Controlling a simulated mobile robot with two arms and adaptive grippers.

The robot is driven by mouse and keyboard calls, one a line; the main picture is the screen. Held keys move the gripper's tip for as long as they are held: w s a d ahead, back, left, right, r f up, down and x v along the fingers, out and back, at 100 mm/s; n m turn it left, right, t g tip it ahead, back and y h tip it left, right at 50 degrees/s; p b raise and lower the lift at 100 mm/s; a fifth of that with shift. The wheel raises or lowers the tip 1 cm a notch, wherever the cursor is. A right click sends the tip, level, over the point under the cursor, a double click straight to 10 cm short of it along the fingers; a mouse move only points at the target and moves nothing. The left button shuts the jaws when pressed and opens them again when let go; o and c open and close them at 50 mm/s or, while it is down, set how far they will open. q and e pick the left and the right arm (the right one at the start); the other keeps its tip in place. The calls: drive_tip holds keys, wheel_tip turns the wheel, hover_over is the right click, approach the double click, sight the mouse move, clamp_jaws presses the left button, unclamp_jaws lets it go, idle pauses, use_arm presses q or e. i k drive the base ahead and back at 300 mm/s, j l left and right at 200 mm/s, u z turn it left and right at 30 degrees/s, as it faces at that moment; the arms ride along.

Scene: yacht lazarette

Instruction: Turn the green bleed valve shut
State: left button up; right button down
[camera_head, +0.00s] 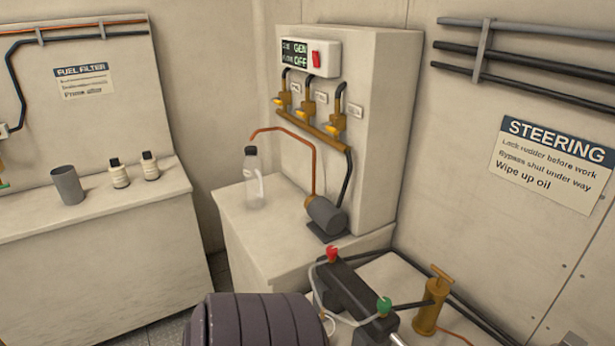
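A green knob (384,305) sits on a fitting at the near end of a black cylinder (350,288), on the low pale top at the lower right. A similar red knob (332,253) sits at the cylinder's far end. A clear tube (330,313) runs along the cylinder's left side. Whether the green valve is open or shut cannot be told. Another small green part (4,184) is cut off at the left edge, beside the fuel filter panel. Neither of my grippers is in view.
A brass pump (430,305) stands right of the green knob. A bottle (254,180) and motor (325,215) stand behind. A grey cup (67,185) is on the left counter.

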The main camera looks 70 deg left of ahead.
sight(383, 304)
drive_tip(key=u, duration=1.7)
